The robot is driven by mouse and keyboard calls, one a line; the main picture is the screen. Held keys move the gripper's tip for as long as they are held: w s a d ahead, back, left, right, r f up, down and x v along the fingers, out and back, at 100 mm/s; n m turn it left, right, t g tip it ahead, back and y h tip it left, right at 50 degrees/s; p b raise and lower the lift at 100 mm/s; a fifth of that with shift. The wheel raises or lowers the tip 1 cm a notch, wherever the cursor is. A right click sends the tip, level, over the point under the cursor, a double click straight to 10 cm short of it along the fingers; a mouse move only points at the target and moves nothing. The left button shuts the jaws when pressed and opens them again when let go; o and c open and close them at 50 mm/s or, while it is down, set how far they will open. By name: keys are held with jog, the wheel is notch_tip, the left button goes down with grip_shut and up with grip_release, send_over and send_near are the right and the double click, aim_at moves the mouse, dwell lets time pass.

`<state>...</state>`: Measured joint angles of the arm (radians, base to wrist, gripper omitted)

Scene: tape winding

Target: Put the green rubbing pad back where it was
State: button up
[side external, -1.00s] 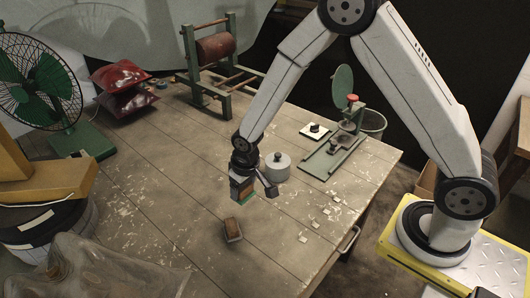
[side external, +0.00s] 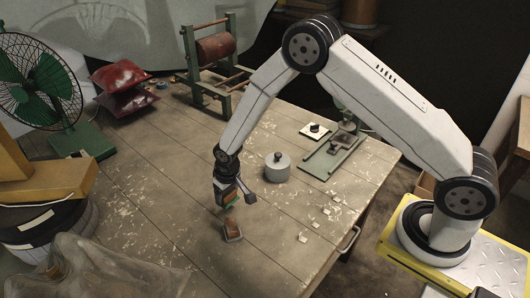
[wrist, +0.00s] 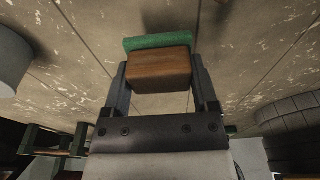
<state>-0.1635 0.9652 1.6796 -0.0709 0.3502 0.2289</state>
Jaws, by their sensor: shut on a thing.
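My gripper (side external: 229,194) is shut on the green rubbing pad (wrist: 157,42), a wooden block (wrist: 158,70) with a green face. The pad shows small and partly covered by the fingers in the side view. My gripper also shows in the wrist view (wrist: 160,82), with a finger on each side of the block. The pad is held in the air above the table, green face down. A small brown piece with a grey tray-like edge (side external: 234,236) lies on the table just below the gripper; I cannot tell exactly what it is.
A pale round pot with a dark knob (side external: 277,170) stands to the right of the gripper. A green metal fixture (side external: 328,160) and a small white plate (side external: 315,131) lie further right. Pale scraps (side external: 308,228) dot the table (side external: 170,215). The table left of the gripper is clear.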

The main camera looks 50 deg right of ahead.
aim_at(227, 200)
jog(key=shift+w+f, duration=0.2)
jog(key=shift+f, duration=1.6)
jog(key=shift+f, duration=0.15)
jog(key=o, duration=1.1)
jog(key=shift+s+r, duration=0.3)
jog(key=shift+r, duration=1.75)
jog(key=shift+s+r, duration=0.3)
jog(key=shift+r, duration=1.7)
jog(key=shift+s+r, duration=0.3)
jog(key=shift+r, duration=1.75)
